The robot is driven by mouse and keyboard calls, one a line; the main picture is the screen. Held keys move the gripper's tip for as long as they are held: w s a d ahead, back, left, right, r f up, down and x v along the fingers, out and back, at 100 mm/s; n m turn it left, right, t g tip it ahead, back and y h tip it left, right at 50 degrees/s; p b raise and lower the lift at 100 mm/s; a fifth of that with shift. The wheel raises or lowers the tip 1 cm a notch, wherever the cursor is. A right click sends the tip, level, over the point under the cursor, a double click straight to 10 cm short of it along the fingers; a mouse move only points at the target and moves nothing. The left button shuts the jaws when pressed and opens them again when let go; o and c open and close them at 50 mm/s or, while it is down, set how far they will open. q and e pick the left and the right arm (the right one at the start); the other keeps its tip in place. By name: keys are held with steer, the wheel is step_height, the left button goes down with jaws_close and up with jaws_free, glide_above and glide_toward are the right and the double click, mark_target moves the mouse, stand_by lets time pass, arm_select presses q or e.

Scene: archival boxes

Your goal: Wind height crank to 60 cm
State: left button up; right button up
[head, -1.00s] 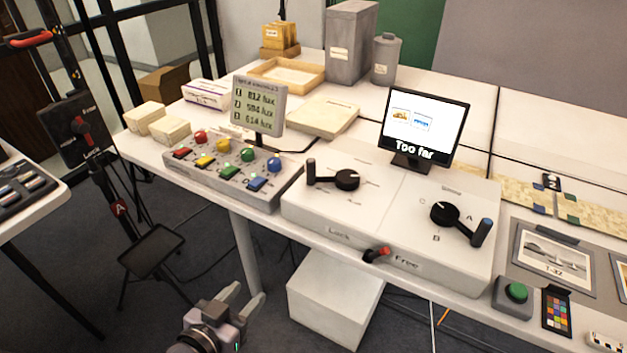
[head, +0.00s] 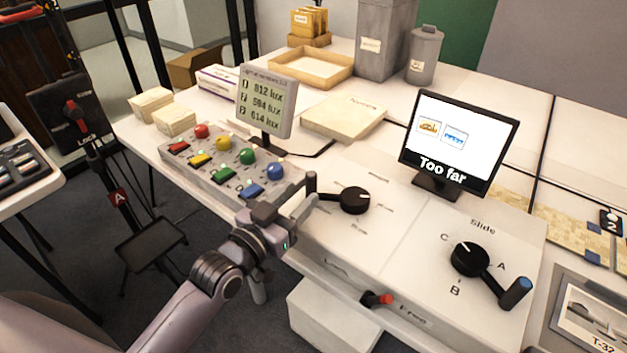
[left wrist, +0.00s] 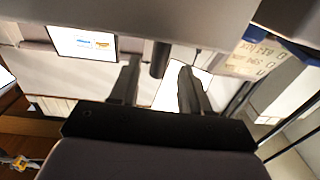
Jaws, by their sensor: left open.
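The left crank (head: 354,200) on the white control box has a black hub and an arm reaching left to an upright dark handle (head: 311,185). The lettering around it is too small to read. My left gripper (head: 291,204) is open, with its fingers close to that handle. In the left wrist view the dark handle (left wrist: 160,57) shows between the two open fingers (left wrist: 160,88); I cannot tell whether they touch it. The monitor (head: 458,143) reads "Too far". A red-tipped lever (head: 378,298) sits on the box front between the Lock and Free labels. My right gripper is out of view.
A second crank (head: 470,260), marked Slide with A, B and C, stands at the right of the box. A panel of coloured buttons and knobs (head: 212,172) and a lux display (head: 266,103) are left of the crank. A white box (head: 330,318) stands below the table.

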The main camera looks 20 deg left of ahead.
mark_target(307, 187)
arm_select(q)
steer(key=shift+x, duration=2.55)
jaws_close()
